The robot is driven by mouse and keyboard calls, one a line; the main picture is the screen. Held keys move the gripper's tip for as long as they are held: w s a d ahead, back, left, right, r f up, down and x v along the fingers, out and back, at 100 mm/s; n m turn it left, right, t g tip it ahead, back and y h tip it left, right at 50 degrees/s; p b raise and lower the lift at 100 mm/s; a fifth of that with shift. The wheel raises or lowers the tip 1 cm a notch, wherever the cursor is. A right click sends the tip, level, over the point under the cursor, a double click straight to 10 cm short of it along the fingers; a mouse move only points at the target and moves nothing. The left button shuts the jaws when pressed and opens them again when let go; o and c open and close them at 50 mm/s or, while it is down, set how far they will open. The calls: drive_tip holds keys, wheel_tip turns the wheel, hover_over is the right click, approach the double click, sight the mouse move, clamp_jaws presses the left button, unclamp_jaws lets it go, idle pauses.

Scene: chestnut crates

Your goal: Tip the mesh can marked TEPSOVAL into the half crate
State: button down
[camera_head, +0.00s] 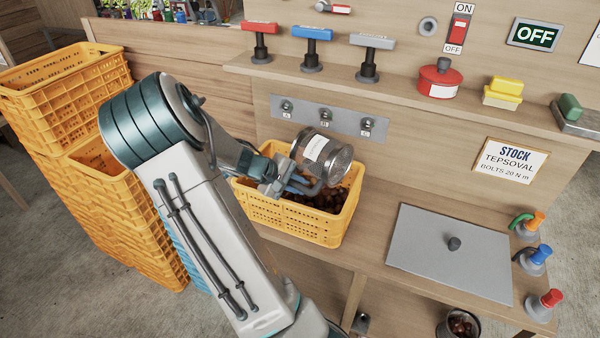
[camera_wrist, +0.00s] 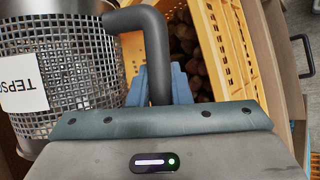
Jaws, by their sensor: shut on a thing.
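The mesh can (camera_head: 324,158) is a silver cylinder with a white label, held tilted over the yellow half crate (camera_head: 290,222) on the bench. In the wrist view the mesh can (camera_wrist: 85,75) fills the upper left, and its label reads "TEPS", the rest cut off. My gripper (camera_head: 298,186) is shut on the can's dark handle, which also shows in the wrist view (camera_wrist: 152,40). Brown chestnuts (camera_head: 330,198) lie in the half crate below the can. Whether anything is inside the can is hidden.
Stacked yellow crates (camera_head: 70,100) stand at the left. A grey plate with a knob (camera_head: 450,255) lies on the bench to the right. Another can with chestnuts (camera_head: 458,325) is low at the front. A shelf with T-handles (camera_head: 370,60) runs behind.

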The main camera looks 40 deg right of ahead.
drive_tip(key=shift+f+n+g, duration=0.3)
drive_tip(key=shift+f+g, duration=0.05)
drive_tip(key=shift+g, duration=0.25)
idle(0.7)
